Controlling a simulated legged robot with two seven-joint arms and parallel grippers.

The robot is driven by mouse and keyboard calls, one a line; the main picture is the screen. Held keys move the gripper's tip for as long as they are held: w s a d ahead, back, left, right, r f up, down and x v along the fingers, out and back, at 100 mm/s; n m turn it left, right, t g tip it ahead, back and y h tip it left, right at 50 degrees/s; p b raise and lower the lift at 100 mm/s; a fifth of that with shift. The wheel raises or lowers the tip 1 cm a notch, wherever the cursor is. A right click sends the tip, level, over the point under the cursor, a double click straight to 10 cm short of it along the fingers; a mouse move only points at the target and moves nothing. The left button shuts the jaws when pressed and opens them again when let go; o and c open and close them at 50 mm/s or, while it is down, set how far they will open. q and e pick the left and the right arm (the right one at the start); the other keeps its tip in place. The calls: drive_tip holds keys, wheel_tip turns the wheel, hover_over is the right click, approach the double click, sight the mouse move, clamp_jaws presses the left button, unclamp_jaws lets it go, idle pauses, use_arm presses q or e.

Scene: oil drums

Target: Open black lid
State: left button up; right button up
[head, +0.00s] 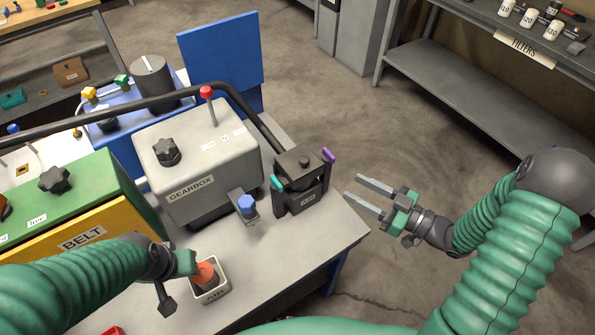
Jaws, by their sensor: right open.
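A black container (303,197) stands at the right corner of the grey bench. Its black lid (304,162) sits on top with a small round knob, and looks closed. A teal tab (277,182) is on its left side and a purple tab (328,156) on its right. My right gripper (353,187) is open and empty, just right of the container and apart from it, fingers pointing left towards it. My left gripper (192,263) is beside an orange-red knob (205,273) in a pale square holder; its fingers are mostly hidden.
A grey gearbox (200,155) with a red-tipped lever stands left of the container. A blue-topped part (247,205) is in front of it. A black rail (238,97) curves behind the gearbox. A yellow-green belt unit (88,225) is at left. Shelving (480,95) stands upper right; floor between is clear.

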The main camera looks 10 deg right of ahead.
sight(305, 158)
drive_tip(key=x, duration=1.6)
drive_tip(key=shift+w, duration=0.3)
drive_tip(key=shift+w+d, duration=0.1)
drive_tip(key=shift+d, duration=0.1)
drive_tip(key=shift+a, duration=0.2)
drive_tip(key=c, duration=0.6)
clamp_jaws()
